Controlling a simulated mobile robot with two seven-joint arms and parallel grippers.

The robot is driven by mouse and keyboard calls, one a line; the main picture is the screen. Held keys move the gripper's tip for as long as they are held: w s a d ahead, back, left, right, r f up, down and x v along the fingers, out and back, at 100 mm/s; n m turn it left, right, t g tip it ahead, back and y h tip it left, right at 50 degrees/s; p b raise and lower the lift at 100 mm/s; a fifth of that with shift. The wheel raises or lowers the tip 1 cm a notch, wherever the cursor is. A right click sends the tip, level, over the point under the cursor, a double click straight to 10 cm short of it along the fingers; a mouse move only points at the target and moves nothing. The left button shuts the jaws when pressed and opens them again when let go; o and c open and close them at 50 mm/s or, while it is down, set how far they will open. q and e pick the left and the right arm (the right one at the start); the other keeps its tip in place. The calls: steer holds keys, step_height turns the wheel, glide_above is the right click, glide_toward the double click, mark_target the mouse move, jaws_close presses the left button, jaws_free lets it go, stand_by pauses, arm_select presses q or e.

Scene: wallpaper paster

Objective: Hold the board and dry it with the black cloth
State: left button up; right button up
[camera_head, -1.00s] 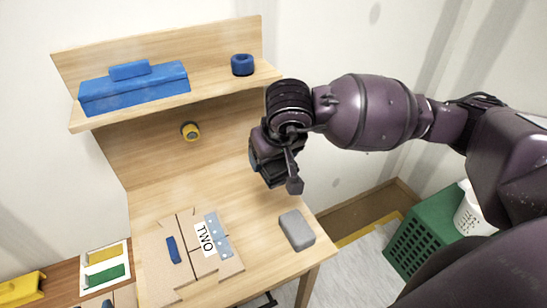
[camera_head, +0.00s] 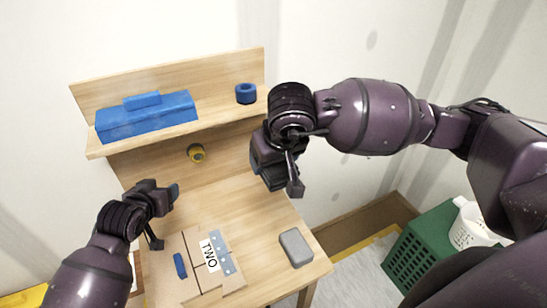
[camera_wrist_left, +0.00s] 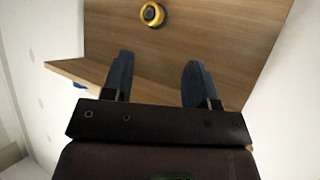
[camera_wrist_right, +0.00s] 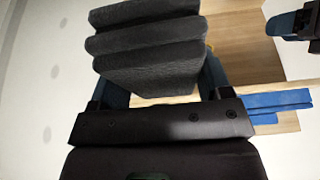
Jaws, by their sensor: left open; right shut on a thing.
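The brown board (camera_head: 172,262) lies flat on the table, with a blue handle-like piece (camera_head: 180,265) and a "TWO" label on it. My left gripper (camera_head: 166,216) is open and empty above the table, beyond the board's far left side; its parted fingers also show in the left wrist view (camera_wrist_left: 160,72). My right gripper (camera_head: 280,178) is raised over the table's right side, below shelf height. It is shut on the folded black cloth (camera_wrist_right: 150,45), which hangs in layers between its fingers in the right wrist view. In the head view the cloth is hard to make out.
A grey block (camera_head: 296,248) lies on the table (camera_head: 262,222) near its right edge. A yellow-black knob (camera_head: 196,153) is on the back panel. A green crate (camera_head: 415,245) stands at right.

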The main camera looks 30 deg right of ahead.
arm_select(q)
steer(key=w+d+g+y+p, duration=0.1)
steer(key=d+g, duration=0.1)
steer(key=g, duration=0.1)
arm_select(e)
steer(key=shift+r, duration=0.75)
arm_select(q)
steer(key=n+g+y, duration=0.5)
steer(key=n+g, duration=0.1)
steer(key=g, duration=0.2)
glide_above(178, 259)
step_height(178, 259, down, 9)
step_height(178, 259, down, 5)
steer(key=shift+f+b, duration=0.2)
steer(key=shift+b, duration=0.25)
arm_select(e)
steer(key=shift+f, duration=0.55)
arm_select(q)
step_height(178, 259, down, 7)
steer(key=b, duration=0.8)
arm_select(e)
step_height(178, 259, down, 9)
steer(key=shift+f, duration=0.15)
